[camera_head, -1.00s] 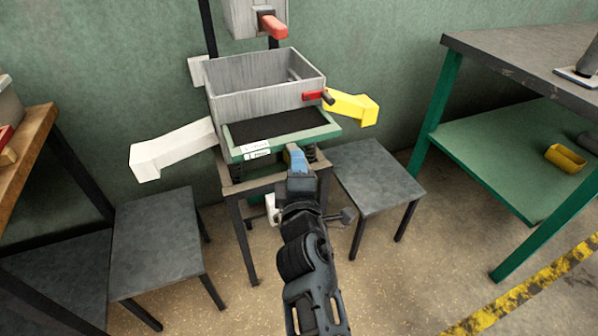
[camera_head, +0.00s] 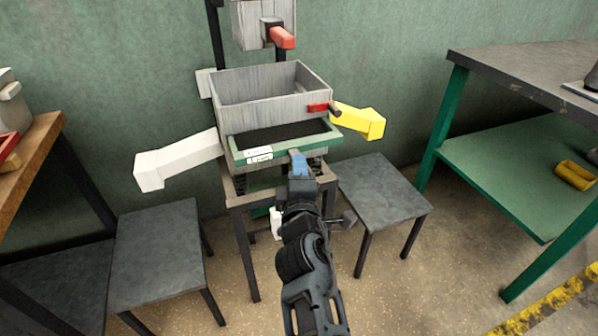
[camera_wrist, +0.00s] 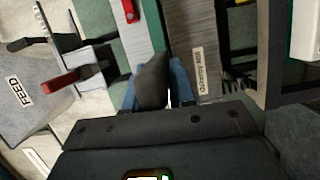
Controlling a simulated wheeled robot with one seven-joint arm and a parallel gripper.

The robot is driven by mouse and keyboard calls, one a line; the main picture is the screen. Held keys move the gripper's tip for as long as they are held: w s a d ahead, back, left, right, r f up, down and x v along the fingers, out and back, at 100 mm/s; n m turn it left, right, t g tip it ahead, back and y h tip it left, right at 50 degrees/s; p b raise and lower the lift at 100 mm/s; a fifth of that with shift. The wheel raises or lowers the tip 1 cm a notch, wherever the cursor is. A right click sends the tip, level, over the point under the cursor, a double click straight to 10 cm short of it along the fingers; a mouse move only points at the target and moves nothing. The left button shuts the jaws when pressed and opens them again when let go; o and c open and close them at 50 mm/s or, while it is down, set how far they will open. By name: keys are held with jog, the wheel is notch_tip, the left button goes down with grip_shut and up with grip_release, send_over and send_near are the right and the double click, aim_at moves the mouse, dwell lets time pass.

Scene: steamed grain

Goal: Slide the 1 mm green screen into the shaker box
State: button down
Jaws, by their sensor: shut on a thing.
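The green-framed screen (camera_head: 310,143) with dark mesh sits in the front slot of the grey shaker box (camera_head: 272,112). Its rear part is inside the box and a narrow strip sticks out at the front. White labels are on the left of its front edge; I cannot read the mesh size. My gripper (camera_head: 298,160) is shut on the middle of the screen's front edge, with blue fingertips.
A red clamp (camera_head: 320,107) is on the box's front right. A white chute (camera_head: 178,160) juts left and a yellow chute (camera_head: 358,120) right. A feed hopper (camera_head: 263,22) is above. Low grey stools (camera_head: 380,200) flank the stand. A green-legged bench (camera_head: 520,180) is at right.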

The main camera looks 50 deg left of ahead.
aim_at(290, 155)
jog(key=shift+a, duration=0.15)
jog(key=shift+w+a+b, duration=0.3)
jog(key=shift+a+b, duration=0.4)
jog(key=shift+b, duration=0.05)
jog(key=shift+w+a+b, duration=0.3)
jog(key=shift+a+b, duration=0.4)
jog(key=shift+w+a+b, duration=0.3)
jog(key=shift+a+b, duration=0.4)
jog(key=shift+b, duration=0.05)
jog(key=shift+w+a+b, duration=0.3)
jog(key=shift+a+b, duration=0.4)
jog(key=shift+b, duration=0.15)
jog(key=shift+w+a+b, duration=0.3)
jog(key=shift+a+b, duration=0.45)
jog(key=shift+b, duration=0.05)
jog(key=shift+w+a+b, duration=0.3)
jog(key=shift+a+b, duration=0.4)
jog(key=shift+b, duration=0.15)
dwell(0.4)
jog(key=c, duration=0.9)
grip_release()
jog(key=shift+o, duration=0.2)
jog(key=shift+f, duration=0.1)
jog(key=shift+p+v, duration=1.5)
jog(key=shift+v, duration=2.45)
